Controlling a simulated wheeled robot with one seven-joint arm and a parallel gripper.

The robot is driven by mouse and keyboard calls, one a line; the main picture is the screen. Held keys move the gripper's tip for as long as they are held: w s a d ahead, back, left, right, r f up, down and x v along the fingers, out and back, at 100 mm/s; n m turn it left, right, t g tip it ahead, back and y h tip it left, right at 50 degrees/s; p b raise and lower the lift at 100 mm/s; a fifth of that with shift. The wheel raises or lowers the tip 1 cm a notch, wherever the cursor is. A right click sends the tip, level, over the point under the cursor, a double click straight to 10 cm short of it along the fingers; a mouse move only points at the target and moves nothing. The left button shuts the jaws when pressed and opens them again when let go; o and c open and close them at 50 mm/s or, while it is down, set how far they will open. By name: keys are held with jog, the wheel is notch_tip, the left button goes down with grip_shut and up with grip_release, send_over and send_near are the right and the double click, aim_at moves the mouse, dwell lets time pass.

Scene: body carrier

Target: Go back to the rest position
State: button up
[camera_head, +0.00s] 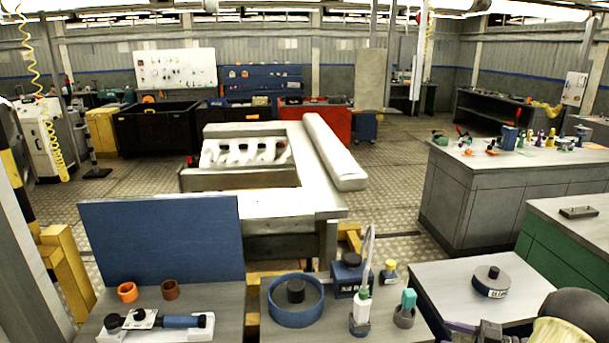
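Part of my arm (575,315) shows at the bottom right corner, as a dark grey rounded link and a cream-coloured piece. A small grey and purple mechanical part beside it, at the bottom edge, seems to be my gripper (478,330). The frame edge cuts it off, and its fingers cannot be made out. It is in front of the right-hand table (450,275). I cannot see anything held.
A blue panel (162,240) stands at left. Patterned floor (390,210) is clear beyond.

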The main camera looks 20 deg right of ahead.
jog(key=w+a+r+m+h, duration=0.1)
jog(key=w+a+r+h, duration=0.15)
jog(key=w, duration=0.55)
jog(key=w+a+r+m+h, duration=0.1)
jog(key=w+a+r+h, duration=0.15)
jog(key=w, duration=0.65)
jog(key=w+a+r+m+h, duration=0.3)
jog(key=w+a+h, duration=0.25)
jog(key=a, duration=0.35)
jog(key=s+a+f+m+g+h, duration=0.1)
jog(key=s+a+m+g, duration=0.3)
jog(key=s+a+g, duration=0.6)
jog(key=s+a+f, duration=0.1)
jog(key=s+a, duration=1.1)
jog(key=a, duration=0.2)
jog(key=shift+s, duration=0.35)
